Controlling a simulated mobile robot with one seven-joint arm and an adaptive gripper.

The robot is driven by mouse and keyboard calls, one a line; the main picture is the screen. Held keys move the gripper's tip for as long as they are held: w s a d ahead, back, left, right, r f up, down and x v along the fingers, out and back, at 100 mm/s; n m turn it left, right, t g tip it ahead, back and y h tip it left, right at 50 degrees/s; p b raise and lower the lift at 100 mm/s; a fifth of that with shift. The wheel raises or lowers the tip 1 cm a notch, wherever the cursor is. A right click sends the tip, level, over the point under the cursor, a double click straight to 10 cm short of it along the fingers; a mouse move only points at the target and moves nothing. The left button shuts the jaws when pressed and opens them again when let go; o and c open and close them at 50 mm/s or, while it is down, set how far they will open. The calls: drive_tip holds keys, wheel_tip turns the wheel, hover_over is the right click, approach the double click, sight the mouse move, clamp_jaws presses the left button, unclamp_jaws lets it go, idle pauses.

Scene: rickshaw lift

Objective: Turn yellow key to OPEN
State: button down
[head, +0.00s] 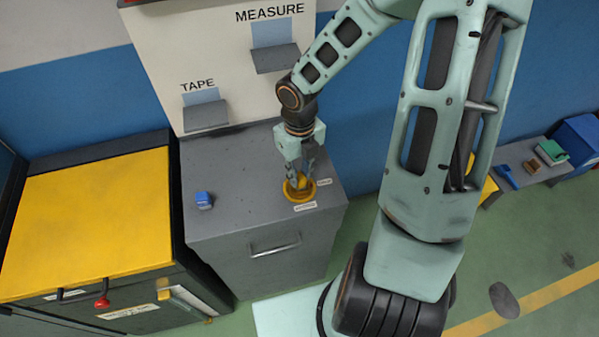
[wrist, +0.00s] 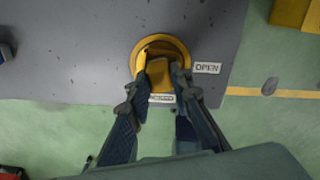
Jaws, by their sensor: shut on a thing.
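The yellow key (wrist: 159,75) stands in a round yellow collar (wrist: 185,50) on top of a grey cabinet. In the head view the collar (head: 289,194) is near the cabinet's front right corner, with the key mostly hidden by the fingers. My gripper (wrist: 160,82) points down at the key, with one finger on each side, shut on it. It also shows in the head view (head: 300,178). A white OPEN label (wrist: 207,68) is to the right of the collar. A second label (wrist: 161,98) is at the collar's near edge, its text partly hidden and unreadable.
The grey cabinet (head: 225,165) carries a small blue block (head: 204,200) at left. A panel with TAPE (head: 206,115) and MEASURE (head: 275,58) shelves rises behind. A yellow-topped cabinet (head: 90,220) stands left. A low bench (head: 530,172) with small items is at right. Green floor lies in front.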

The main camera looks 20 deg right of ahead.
drive_tip(key=shift+n, duration=0.7)
drive_tip(key=c, duration=1.7)
unclamp_jaws()
drive_tip(key=shift+o, duration=0.2)
wheel_tip(320, 180, up, 5)
drive_tip(key=shift+w+d+r, duration=0.1)
wheel_tip(320, 180, up, 7)
